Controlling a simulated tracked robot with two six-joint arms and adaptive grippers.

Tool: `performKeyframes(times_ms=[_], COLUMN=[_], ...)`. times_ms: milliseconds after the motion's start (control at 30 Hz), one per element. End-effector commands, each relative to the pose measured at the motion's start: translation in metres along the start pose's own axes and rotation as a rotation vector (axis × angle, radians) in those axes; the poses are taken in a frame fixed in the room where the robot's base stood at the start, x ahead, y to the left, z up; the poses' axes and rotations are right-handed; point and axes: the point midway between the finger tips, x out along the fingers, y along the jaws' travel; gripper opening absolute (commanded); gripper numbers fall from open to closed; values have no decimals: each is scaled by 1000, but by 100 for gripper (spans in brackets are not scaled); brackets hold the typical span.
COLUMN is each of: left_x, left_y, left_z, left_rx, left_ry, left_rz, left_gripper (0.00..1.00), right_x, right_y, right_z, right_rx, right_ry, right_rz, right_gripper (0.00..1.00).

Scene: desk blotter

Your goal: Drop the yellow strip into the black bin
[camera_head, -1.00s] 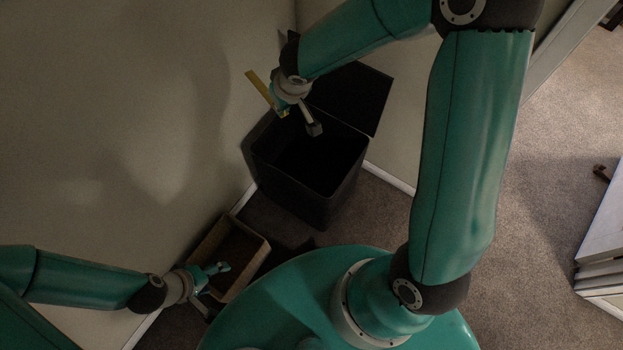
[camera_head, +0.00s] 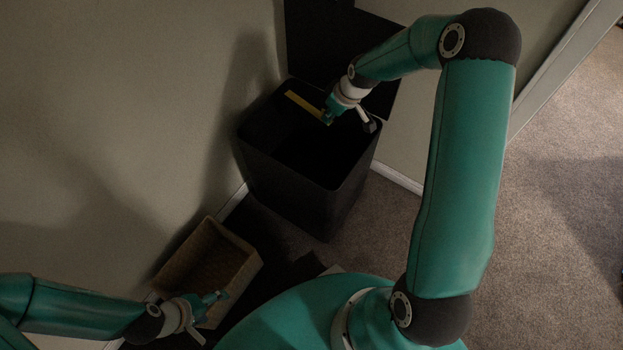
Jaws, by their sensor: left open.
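The yellow strip (camera_head: 303,102) is thin and long and points up and left from my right gripper (camera_head: 328,118). My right gripper is shut on its lower right end. The black bin (camera_head: 290,185) stands against the wall with its top open and its dark lid (camera_head: 312,45) raised behind. The strip and the gripper appear over the back part of the bin's opening. Their exact height relative to the rim is hard to tell. My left gripper (camera_head: 215,297) is open and empty at the lower left, in front of a brown basket.
The brown open basket (camera_head: 215,255) stands on the floor at the lower left of the bin. Walls close in the bin on the left and behind. Carpet (camera_head: 560,150) lies free on the right.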

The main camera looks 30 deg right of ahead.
Motion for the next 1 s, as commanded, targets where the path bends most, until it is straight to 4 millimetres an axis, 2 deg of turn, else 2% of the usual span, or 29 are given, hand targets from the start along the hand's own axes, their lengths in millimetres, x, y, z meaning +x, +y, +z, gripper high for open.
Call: performKeyframes(times_ms=[500, 900, 1000], left_x=[31, 33, 33], left_y=[-11, -12, -12], left_z=[0, 0, 0], left_rx=[0, 0, 0], left_ry=[0, 0, 0], left_rz=[0, 0, 0], left_gripper=[71, 71, 71], right_x=[47, 52, 52], right_y=[0, -1, -1], right_z=[19, 21, 21], right_rx=[-2, -2, -2], right_ry=[0, 1, 1], right_rz=[-1, 0, 0], right_gripper=[0, 0, 18])
